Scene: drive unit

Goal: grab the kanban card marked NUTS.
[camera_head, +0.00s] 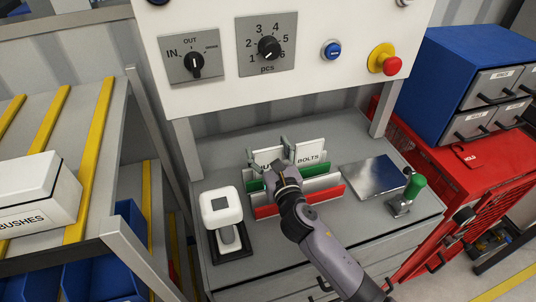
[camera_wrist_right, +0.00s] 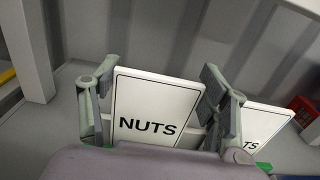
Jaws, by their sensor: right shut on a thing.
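The white kanban card marked NUTS (camera_wrist_right: 155,108) stands upright between the two fingers of my right gripper (camera_wrist_right: 152,100) in the wrist view. The fingers are shut on its left and right edges. In the head view the card (camera_head: 267,155) is partly hidden by my right gripper (camera_head: 269,154), which reaches over the card holder (camera_head: 328,198) with its green, white and red rows. The card's lower edge is hidden, so I cannot tell whether it is clear of the holder. My left gripper is not in view.
A BOLTS card (camera_head: 311,152) stands close to the right of the NUTS card. A white device (camera_head: 221,209) stands left of the holder. A metal plate (camera_head: 370,177) and a green-handled tool (camera_head: 414,187) are on the right. The control panel (camera_head: 225,75) rises behind.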

